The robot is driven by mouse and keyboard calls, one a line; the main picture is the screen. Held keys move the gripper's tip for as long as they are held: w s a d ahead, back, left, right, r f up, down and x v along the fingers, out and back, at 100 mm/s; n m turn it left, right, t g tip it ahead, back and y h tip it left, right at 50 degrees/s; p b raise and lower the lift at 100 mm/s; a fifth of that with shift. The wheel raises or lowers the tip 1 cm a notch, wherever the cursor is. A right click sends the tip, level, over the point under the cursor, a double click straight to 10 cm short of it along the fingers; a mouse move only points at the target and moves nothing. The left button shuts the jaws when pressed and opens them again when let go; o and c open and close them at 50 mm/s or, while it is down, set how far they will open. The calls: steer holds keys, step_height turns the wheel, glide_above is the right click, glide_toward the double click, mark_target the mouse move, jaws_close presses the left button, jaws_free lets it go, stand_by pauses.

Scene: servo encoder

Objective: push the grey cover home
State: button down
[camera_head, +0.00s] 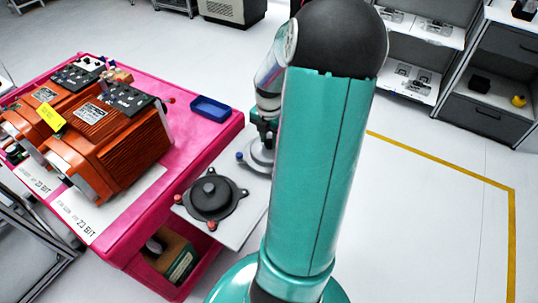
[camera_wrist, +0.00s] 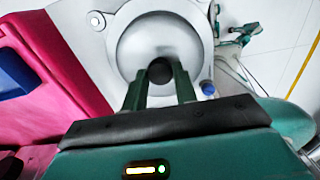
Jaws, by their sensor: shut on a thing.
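The grey cover (camera_wrist: 150,40) is a round, shiny domed disc with a dark knob (camera_wrist: 160,70) at its middle. In the wrist view my gripper (camera_wrist: 160,82) has its two green fingers shut on this knob, one at each side. In the head view the cover (camera_head: 257,158) shows only in part, behind my arm, with my gripper (camera_head: 265,138) above its middle. A small blue knob (camera_wrist: 208,88) is at the cover's edge. The cover's underside is hidden, so I cannot tell how it is seated.
A dark round cover (camera_head: 212,198) with red knobs lies on the pale plate (camera_head: 236,228) nearer to me. The pink cart (camera_head: 200,140) at left carries orange motors (camera_head: 110,140) and a blue tray (camera_head: 210,108). Open floor lies to the right, with shelves behind.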

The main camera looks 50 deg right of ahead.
mark_target(269, 142)
steer(key=shift+r, duration=2.25)
